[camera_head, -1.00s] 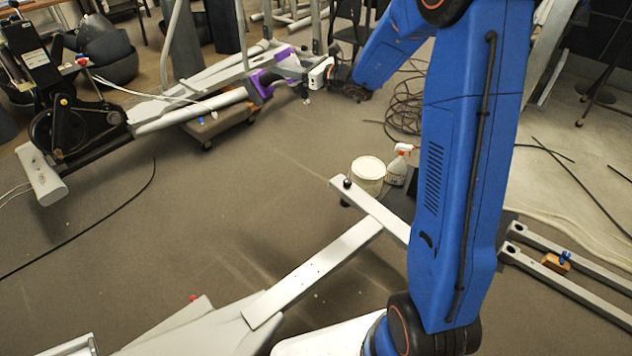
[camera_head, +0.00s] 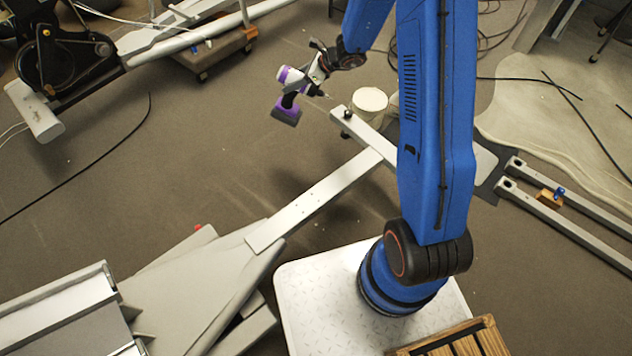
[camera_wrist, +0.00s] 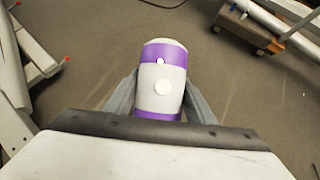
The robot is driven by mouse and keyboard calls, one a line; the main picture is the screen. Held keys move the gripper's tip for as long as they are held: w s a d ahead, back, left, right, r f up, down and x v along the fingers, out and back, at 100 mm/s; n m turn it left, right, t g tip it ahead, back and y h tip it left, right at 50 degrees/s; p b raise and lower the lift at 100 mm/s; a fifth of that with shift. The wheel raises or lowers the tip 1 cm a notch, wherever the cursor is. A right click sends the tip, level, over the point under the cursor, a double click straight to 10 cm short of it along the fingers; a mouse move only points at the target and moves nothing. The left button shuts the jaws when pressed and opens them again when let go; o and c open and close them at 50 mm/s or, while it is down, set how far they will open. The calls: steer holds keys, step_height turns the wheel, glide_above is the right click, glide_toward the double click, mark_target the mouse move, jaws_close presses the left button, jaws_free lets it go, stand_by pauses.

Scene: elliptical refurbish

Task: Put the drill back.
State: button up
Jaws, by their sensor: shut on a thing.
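The drill (camera_head: 288,103) is white and purple with a purple battery foot. In the head view it hangs in the air above the floor, up and left of the near end of the grey metal beam. My gripper (camera_head: 318,66) is shut around the drill's body. In the wrist view the drill's white and purple body (camera_wrist: 162,78) sits between the two grey fingers of my gripper (camera_wrist: 160,95). The drill's handle and foot are hidden there. A wooden slatted crate (camera_head: 455,340) stands at the bottom right of the head view, partly cut off.
The grey T-shaped metal frame (camera_head: 315,198) lies across the middle, with a white bucket (camera_head: 369,103) behind its end. A white textured platform (camera_head: 325,300) is near my arm's base. A wheeled dolly (camera_head: 215,55) stands at the back. Open floor lies left.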

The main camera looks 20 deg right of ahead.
steer(key=s+f+n+g+h, duration=0.1)
steer(key=s+f, duration=0.3)
steer(key=f, duration=0.6)
steer(key=s+d+f+n+g+h, duration=0.1)
steer(key=s+f, duration=0.3)
steer(key=f, duration=0.6)
steer(key=s+d+f+n+g+h, duration=0.1)
steer(key=s+f, duration=0.4)
steer(key=f, duration=0.5)
steer(key=shift+n+g, duration=0.5)
steer(key=shift+n, duration=0.1)
steer(key=o, duration=1.5)
steer(key=shift+f, duration=0.1)
